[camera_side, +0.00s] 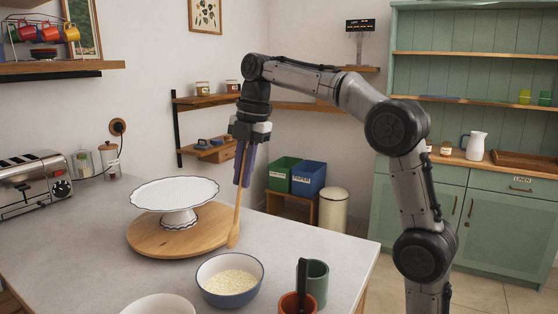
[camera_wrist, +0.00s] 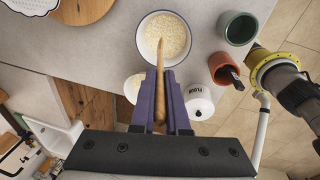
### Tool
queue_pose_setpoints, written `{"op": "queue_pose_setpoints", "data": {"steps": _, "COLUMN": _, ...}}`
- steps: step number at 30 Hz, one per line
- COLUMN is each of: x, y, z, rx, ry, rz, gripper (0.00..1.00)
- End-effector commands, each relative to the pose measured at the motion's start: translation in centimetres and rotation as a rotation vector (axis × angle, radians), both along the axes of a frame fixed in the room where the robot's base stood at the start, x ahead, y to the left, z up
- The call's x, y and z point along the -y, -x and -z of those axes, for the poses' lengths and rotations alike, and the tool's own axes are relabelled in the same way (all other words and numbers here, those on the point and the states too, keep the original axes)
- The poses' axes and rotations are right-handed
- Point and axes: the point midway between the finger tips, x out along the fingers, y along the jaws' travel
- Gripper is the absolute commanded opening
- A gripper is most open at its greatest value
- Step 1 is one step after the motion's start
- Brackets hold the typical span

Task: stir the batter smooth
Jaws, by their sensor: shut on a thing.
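My gripper (camera_side: 242,180) is shut on a wooden spoon (camera_side: 237,222) that hangs nearly upright, broad end down. In the side view the spoon's lower end shows just above the far rim of the blue bowl (camera_side: 213,297), outside the batter. The batter (camera_side: 231,282) is pale and looks lumpy. In the wrist view the purple fingers (camera_wrist: 160,75) hold the spoon (camera_wrist: 160,92), and its end overlaps the bowl (camera_wrist: 142,30) and the batter (camera_wrist: 176,32). Its exact height above the bowl is unclear.
A white cake stand (camera_side: 178,192) on a round wooden board (camera_side: 150,240) stands left of the spoon. A green cup (camera_side: 317,283) and a terracotta pot (camera_side: 290,303) with a dark-handled tool are right of the bowl. A white bowl (camera_side: 158,305) sits at the front. A toaster (camera_side: 32,185) is far left.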

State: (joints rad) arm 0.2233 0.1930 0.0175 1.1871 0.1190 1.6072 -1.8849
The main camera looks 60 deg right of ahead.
Motion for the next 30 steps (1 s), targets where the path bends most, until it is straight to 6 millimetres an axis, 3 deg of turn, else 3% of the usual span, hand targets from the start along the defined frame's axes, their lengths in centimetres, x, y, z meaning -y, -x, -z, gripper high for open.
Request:
{"op": "queue_pose_setpoints", "data": {"steps": 5, "x": -1.1, "y": -0.3, "z": 0.5, "rx": 0.015, "ry": -0.008, "rz": -0.030, "gripper": 0.00}}
{"op": "queue_pose_setpoints", "data": {"steps": 23, "x": -0.4, "y": 1.0, "z": 5.1, "rx": 0.016, "ry": -0.009, "rz": -0.029, "gripper": 0.00}}
{"op": "queue_pose_setpoints", "data": {"steps": 30, "x": -0.6, "y": 0.6, "z": 7.2, "rx": 0.016, "ry": -0.009, "rz": -0.029, "gripper": 0.00}}
